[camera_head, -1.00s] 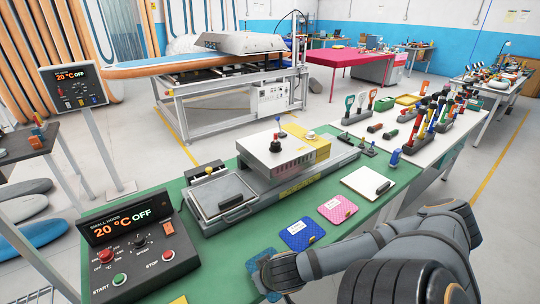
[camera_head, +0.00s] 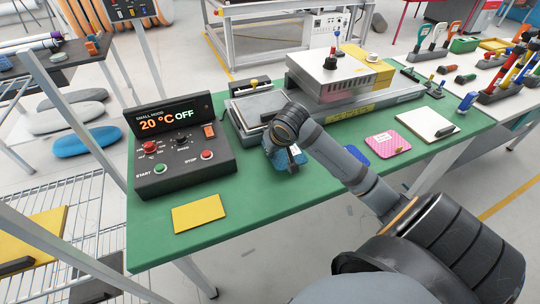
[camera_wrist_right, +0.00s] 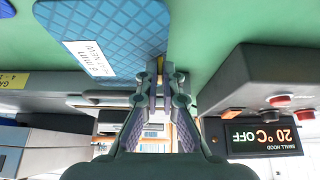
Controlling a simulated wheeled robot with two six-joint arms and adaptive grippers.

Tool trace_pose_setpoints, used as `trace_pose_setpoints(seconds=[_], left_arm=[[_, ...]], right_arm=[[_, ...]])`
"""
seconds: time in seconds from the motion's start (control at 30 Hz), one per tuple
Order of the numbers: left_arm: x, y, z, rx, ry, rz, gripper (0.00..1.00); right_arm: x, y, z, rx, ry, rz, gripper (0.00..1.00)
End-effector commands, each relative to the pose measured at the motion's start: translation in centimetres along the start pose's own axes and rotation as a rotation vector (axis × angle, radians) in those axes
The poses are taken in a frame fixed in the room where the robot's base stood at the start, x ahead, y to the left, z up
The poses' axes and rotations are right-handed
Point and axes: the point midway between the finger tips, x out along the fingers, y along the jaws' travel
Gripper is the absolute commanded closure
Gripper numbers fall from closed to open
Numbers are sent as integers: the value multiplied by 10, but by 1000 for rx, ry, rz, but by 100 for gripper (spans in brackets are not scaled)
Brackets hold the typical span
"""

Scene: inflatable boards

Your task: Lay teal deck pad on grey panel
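The teal deck pad (camera_head: 281,160), quilted with a white label, is at my right gripper (camera_head: 292,165) in front of the press, partly hidden by the wrist. In the right wrist view the pad (camera_wrist_right: 115,35) spreads at upper left. There my right gripper (camera_wrist_right: 160,72) has its fingertips close together on a small yellow tab at the pad's edge. A flat grey panel (camera_head: 247,113) seems to lie in the tray at the press's left end, partly behind my wrist. My left gripper is not in view.
A black control box (camera_head: 175,150) stands left of the pad. A yellow sheet (camera_head: 200,213) lies at the green table's (camera_head: 265,205) front. A blue pad (camera_head: 357,154), a pink pad (camera_head: 388,145) and a white board (camera_head: 425,124) lie to the right.

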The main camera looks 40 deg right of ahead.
Motion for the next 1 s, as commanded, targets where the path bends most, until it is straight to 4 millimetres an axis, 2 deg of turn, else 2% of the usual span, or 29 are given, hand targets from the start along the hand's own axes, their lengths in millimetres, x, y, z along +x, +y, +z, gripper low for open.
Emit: trace_pose_setpoints(seconds=[0.1, 0.27, 0.37, 0.6, 0.93, 1.0], left_arm=[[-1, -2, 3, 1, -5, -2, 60], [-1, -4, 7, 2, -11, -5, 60], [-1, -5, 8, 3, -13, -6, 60], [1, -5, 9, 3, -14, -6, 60], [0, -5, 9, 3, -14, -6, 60], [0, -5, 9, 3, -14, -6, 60]], right_arm=[[7, 0, -14, 3, 2, 0, 100], [10, 1, -18, -1, 1, 3, 100], [12, 1, -17, -1, 0, 3, 100], [40, 1, 0, -1, -2, 4, 100], [43, 1, 1, -1, 1, 4, 100], [43, 1, 1, -1, 2, 3, 87]])
